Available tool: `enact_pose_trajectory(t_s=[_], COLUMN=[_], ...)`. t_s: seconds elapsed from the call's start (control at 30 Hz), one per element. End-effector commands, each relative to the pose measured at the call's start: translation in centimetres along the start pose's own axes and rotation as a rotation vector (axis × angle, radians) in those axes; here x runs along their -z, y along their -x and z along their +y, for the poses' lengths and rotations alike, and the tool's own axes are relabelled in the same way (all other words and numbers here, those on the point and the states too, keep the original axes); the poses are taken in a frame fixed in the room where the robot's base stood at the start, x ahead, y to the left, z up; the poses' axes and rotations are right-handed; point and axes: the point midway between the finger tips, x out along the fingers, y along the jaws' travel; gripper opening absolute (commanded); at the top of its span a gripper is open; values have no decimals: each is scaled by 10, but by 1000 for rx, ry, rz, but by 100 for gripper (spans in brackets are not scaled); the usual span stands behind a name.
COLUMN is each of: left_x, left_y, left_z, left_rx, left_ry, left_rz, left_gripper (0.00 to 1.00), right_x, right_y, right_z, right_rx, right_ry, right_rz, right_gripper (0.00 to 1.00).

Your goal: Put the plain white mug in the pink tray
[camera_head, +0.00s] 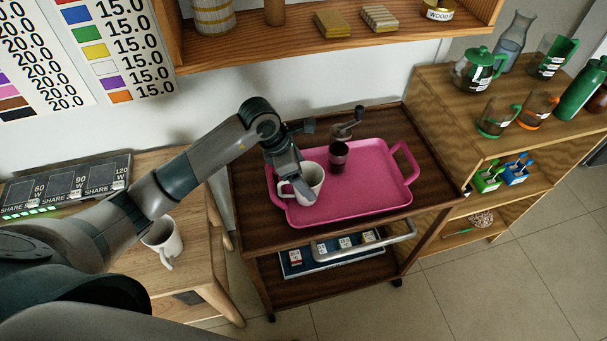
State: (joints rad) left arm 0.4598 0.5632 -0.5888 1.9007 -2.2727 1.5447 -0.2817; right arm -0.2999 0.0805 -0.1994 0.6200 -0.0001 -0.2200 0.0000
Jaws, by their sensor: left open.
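A white mug (314,175) stands at the left side of the pink tray (370,205), upright as far as I can see. My left gripper (292,182) is open and right at this mug, with a finger overlapping its rim and side; I cannot tell if it touches. The gripper hides part of the mug. A second white mug (163,240) stands on the wooden table at the left, partly behind my arm, with its handle toward the front. My right gripper is not in view.
A hand grinder (338,157) stands on the tray behind the mug. The tray lies on a dark wooden cart (258,232) with a metal handle. A wooden shelf (330,47) hangs above. A side shelf (440,90) with green vessels is at the right.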

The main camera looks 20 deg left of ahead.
Motion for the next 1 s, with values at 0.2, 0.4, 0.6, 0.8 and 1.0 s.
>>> enact_pose_trajectory(t_s=[0.2,0.4,0.6,0.8,1.0], left_x=[0,0,0,0,-1], left_y=[5,27,62,96,117], left_z=[1,2,1,1,0], left_rx=[-2,-4,-5,-4,-2], left_ry=[-1,-1,-3,-2,-1], left_rz=[0,-1,-1,-1,0], left_gripper=[79,79,79,79,79], right_x=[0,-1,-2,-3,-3], right_y=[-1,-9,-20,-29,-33], right_z=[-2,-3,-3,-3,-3], right_rx=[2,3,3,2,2], right_ry=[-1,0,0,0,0], right_rz=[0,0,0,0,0], right_gripper=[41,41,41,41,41])
